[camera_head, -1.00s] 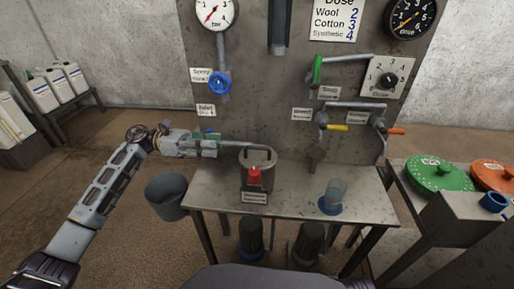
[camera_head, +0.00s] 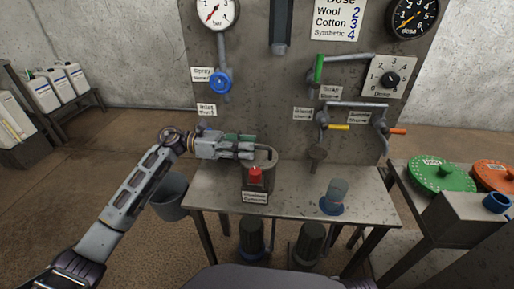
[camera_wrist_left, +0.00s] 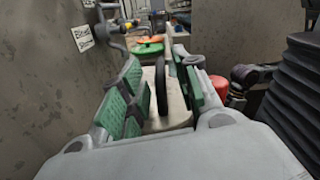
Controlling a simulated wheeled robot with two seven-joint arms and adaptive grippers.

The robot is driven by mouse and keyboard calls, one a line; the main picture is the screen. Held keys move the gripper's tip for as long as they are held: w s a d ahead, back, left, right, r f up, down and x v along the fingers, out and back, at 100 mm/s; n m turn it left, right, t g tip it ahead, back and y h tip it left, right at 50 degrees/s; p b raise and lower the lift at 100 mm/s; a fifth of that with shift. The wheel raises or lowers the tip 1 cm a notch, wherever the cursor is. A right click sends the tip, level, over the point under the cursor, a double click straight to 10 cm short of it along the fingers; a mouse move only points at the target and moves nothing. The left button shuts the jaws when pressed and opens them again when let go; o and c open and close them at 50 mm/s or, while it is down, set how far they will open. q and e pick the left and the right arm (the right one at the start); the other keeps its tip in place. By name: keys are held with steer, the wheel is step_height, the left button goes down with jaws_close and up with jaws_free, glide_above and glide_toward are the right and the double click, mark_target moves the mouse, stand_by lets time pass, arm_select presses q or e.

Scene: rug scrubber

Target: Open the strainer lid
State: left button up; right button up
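The strainer (camera_head: 258,184) is a grey metal canister on the steel bench, with a red knob (camera_head: 255,173) and a label on its front. Its lid (camera_wrist_left: 166,118) is a pale surface with a dark upright handle (camera_wrist_left: 161,88) in the left wrist view. My left gripper (camera_head: 253,149) is at the top of the strainer, coming in from the left. In the left wrist view my left gripper (camera_wrist_left: 160,90) is open, with green pads on either side of the handle and gaps between.
A panel with gauges, pipes and valves stands behind. A grey bucket (camera_head: 168,195) is left of the bench. Green (camera_head: 441,174) and orange lids lie on the right.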

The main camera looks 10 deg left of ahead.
mark_target(257, 147)
arm_select(q)
steer(key=shift+d, duration=1.7)
jaws_close()
